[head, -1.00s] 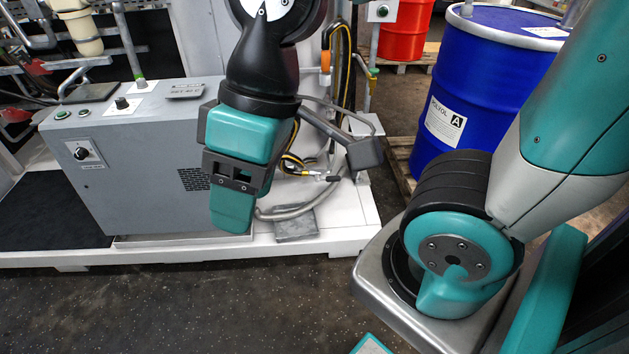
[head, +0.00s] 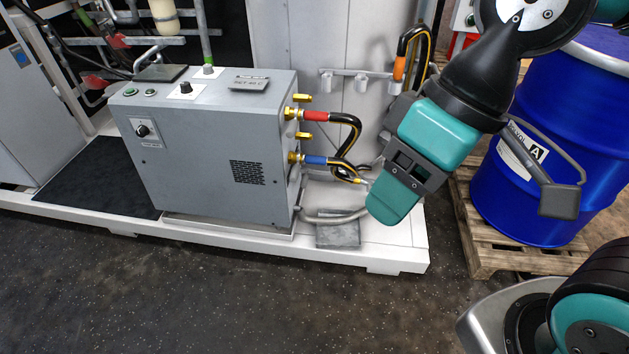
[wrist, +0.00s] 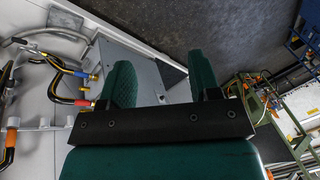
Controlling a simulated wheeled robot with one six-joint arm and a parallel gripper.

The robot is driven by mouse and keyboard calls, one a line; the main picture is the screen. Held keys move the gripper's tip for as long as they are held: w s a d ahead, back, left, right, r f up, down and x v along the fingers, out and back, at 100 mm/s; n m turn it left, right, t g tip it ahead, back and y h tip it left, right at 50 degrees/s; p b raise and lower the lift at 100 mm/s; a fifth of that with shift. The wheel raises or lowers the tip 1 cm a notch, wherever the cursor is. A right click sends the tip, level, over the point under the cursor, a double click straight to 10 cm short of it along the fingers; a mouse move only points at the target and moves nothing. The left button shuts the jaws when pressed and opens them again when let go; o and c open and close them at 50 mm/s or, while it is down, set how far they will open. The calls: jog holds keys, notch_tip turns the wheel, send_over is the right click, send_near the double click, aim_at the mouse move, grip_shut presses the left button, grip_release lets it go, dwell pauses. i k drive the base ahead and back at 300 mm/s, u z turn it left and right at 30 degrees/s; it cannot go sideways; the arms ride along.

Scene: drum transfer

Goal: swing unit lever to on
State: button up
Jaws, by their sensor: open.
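The grey unit (head: 215,175) stands on a white platform in the head view. A black pointer switch (head: 142,130) sits on a white plate on its front; its setting is too small to read. A black knob (head: 186,88) stands on the unit's top, beside two green buttons. I cannot tell for sure which of these is the unit lever. My gripper (head: 393,200) hangs to the right of the unit, apart from it. In the wrist view my gripper (wrist: 164,82) is open and empty, its two teal fingers apart.
Red- and blue-sleeved hoses (head: 315,115) loop between the unit and my gripper. A blue drum (head: 490,195) stands on a wooden pallet (head: 480,255) at the right. A black mat (head: 90,195) lies left of the unit. The dark floor (head: 230,300) in front is clear.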

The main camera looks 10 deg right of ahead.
aim_at(305, 177)
jog(key=u, duration=0.25)
jog(key=k, duration=0.3)
jog(key=z, duration=0.9)
jog(key=i, duration=1.2)
jog(key=u, duration=0.2)
